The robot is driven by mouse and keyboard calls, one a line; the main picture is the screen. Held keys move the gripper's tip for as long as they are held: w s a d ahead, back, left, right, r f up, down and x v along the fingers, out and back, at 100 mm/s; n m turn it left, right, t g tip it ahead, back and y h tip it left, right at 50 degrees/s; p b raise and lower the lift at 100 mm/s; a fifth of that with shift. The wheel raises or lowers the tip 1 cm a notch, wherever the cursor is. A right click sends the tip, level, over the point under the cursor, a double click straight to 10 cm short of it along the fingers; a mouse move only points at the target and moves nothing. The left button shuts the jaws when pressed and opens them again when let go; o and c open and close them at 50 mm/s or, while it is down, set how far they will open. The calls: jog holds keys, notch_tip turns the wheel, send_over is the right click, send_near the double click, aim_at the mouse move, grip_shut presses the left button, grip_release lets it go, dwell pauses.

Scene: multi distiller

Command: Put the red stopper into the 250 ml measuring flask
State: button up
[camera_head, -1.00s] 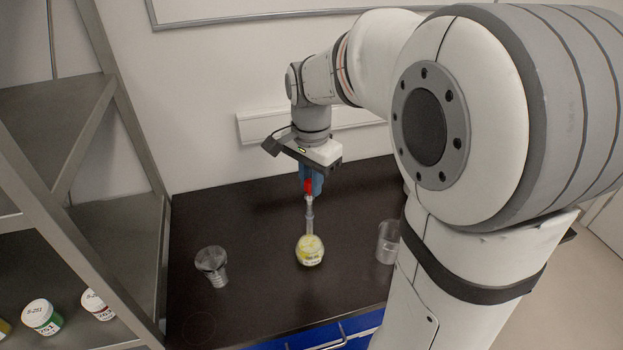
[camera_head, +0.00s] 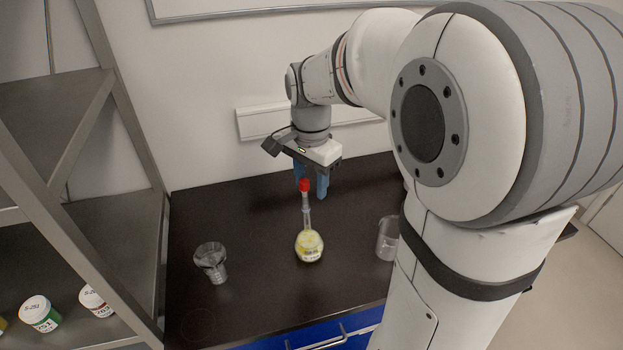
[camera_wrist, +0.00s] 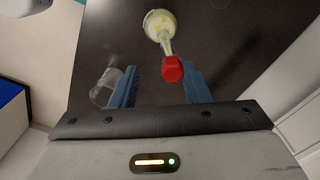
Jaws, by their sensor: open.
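The measuring flask (camera_head: 309,245) stands upright on the dark bench in the head view, with yellow contents in its round body. The red stopper (camera_head: 304,185) sits at the top of its neck. In the wrist view the red stopper (camera_wrist: 172,69) is at the mouth of the flask (camera_wrist: 160,24), between and slightly beyond the blue fingers. My gripper (camera_head: 312,190) is open around the stopper's height. In the wrist view my gripper's fingers (camera_wrist: 160,86) are spread, with gaps on both sides of the stopper.
A clear glass vessel (camera_head: 211,260) stands left of the flask and a beaker (camera_head: 388,238) stands to its right. A metal shelf (camera_head: 120,215) at the left holds several labelled jars (camera_head: 41,314). The bench behind the flask is clear.

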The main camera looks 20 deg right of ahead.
notch_tip(320, 180, up, 8)
dwell(0.5)
jog(key=shift+f, duration=0.1)
jog(key=s+f+n+t, duration=0.1)
jog(key=s+f+n, duration=0.3)
jog(key=s, duration=0.3)
jog(key=s+f+n+t, duration=0.2)
jog(key=s+f+n, duration=0.2)
jog(key=s+n, duration=0.3)
jog(key=shift+s+n, duration=0.2)
jog(key=shift+n, duration=0.1)
